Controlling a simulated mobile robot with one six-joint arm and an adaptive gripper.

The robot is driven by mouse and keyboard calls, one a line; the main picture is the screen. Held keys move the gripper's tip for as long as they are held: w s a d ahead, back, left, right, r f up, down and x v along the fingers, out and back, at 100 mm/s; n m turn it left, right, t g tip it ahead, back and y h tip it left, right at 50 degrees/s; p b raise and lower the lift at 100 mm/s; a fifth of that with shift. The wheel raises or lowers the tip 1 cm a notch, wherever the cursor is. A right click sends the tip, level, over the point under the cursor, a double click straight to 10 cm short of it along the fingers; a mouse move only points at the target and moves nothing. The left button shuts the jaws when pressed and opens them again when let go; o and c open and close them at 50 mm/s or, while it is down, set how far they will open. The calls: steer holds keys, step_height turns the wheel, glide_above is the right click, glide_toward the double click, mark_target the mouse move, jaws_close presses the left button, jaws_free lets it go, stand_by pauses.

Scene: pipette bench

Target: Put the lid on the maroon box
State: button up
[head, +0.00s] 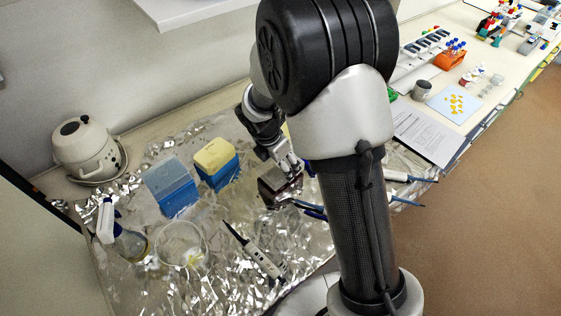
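The maroon box (268,194) is a dark, low shape on the foil-covered bench near the middle of the view, partly hidden by my arm and gripper. My gripper (290,171) points down at the box's upper right side and overlaps it in the picture. I cannot tell whether it touches the box or holds anything, as the fingertips are small and dark. I cannot make out a separate maroon lid. Two blue boxes stand to the left: one with a pale blue top (168,177) and one with a yellow top (215,155).
A pipette (252,250) lies in front of the box, and a glass bowl (181,243) and spray bottle (122,233) stand left. More pipettes (400,177) lie right, beside a paper sheet (424,134). A white centrifuge-like device (85,148) stands at the back left.

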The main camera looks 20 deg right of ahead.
mark_target(272, 171)
steer(key=shift+f, duration=0.15)
steer(key=shift+f+b, duration=0.45)
steer(key=shift+f, duration=0.2)
steer(key=shift+f, duration=0.5)
stand_by(0.5)
steer(key=o, duration=0.9)
steer(key=shift+o, duration=0.2)
steer(key=v, duration=1.2)
